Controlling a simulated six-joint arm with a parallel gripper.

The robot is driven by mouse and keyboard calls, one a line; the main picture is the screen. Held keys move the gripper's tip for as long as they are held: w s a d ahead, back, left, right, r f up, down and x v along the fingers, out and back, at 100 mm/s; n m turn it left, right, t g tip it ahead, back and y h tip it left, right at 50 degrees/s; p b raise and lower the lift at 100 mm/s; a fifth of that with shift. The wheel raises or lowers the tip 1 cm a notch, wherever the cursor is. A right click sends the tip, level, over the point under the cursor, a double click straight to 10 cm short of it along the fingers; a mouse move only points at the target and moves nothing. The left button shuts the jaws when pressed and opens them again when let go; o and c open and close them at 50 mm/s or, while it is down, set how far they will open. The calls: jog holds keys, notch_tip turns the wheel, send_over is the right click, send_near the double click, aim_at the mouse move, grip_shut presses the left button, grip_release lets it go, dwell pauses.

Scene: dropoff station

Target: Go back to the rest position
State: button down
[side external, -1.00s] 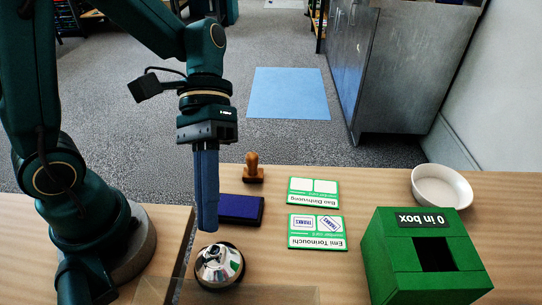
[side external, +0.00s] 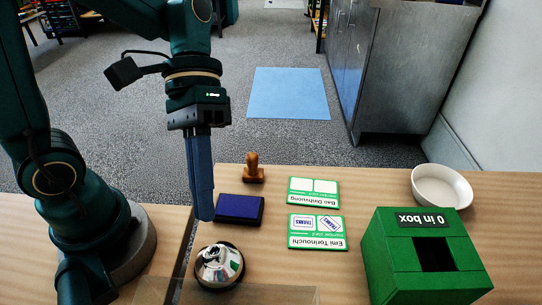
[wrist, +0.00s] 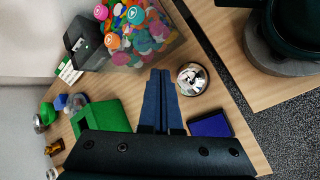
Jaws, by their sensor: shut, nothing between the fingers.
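My gripper (side external: 205,217) is shut and empty, its blue fingers pointing down. It hangs above the table, just behind the silver desk bell (side external: 219,266) and beside the left end of the blue ink pad (side external: 239,209). In the wrist view the closed fingertips (wrist: 160,72) lie left of the bell (wrist: 192,78), and the ink pad (wrist: 210,124) is to their lower right.
A wooden stamp (side external: 253,168) stands behind the pad. Two green-bordered cards, one near (side external: 316,241) and one far (side external: 314,184), lie mid-table. A green in box (side external: 385,262) and white bowl (side external: 441,187) are at right. The wrist view shows a bin of colourful tokens (wrist: 140,35).

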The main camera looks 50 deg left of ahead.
jog(key=w+a+r+t+y, duration=0.1)
jog(key=w+a+t+y, duration=0.1)
jog(key=a+t+y, duration=0.4)
jog(key=a+t, duration=0.4)
jog(key=shift+w+r+m+y, duration=0.3)
jog(key=shift+w+r+m, duration=0.05)
jog(key=shift+w+m, duration=0.05)
dwell(0.3)
